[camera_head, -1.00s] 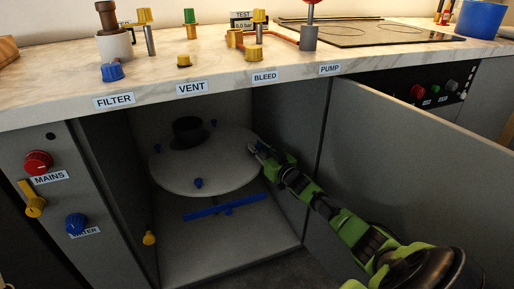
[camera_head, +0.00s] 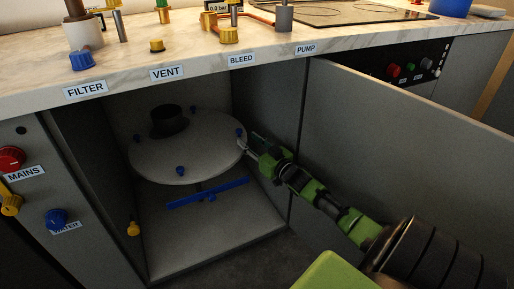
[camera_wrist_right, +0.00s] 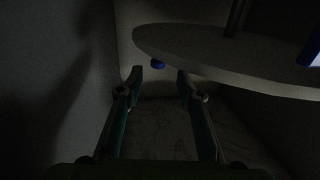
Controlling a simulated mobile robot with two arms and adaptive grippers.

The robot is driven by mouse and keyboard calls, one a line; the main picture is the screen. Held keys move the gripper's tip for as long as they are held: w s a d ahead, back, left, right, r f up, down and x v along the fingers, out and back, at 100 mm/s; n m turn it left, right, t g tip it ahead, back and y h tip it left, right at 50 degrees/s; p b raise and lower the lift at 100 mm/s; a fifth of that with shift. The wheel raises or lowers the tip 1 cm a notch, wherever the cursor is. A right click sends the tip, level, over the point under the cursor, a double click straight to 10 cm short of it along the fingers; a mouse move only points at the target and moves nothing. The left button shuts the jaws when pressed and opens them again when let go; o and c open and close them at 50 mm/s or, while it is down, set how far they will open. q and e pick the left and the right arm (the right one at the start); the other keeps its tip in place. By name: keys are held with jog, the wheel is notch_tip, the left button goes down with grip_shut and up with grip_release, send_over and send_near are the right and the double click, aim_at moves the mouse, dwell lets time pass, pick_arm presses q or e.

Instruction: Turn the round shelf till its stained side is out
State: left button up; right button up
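The round shelf (camera_head: 205,150) is a pale grey disc inside the open cabinet, with several small blue knobs near its rim. A black cylinder (camera_head: 168,122) stands toward its back. I see no clear stain on the part in view. My right gripper (camera_head: 243,144) is at the disc's right edge, close to a blue knob (camera_head: 239,132). In the right wrist view, the gripper (camera_wrist_right: 160,75) is open with nothing between its fingers. The disc (camera_wrist_right: 225,55) and a blue knob (camera_wrist_right: 157,64) show just beyond the fingertips. My left gripper is not in view.
A blue bar (camera_head: 207,193) lies low beneath the disc. The open door panel (camera_head: 400,150) stands right of my right arm. A yellow knob (camera_head: 133,229) is at the cabinet's left side. The countertop (camera_head: 200,52) overhangs the opening.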

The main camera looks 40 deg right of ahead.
jog(key=shift+s+a, duration=0.2)
jog(key=shift+s, duration=0.9)
jog(key=shift+s+a, duration=0.15)
jog(key=shift+s, duration=0.95)
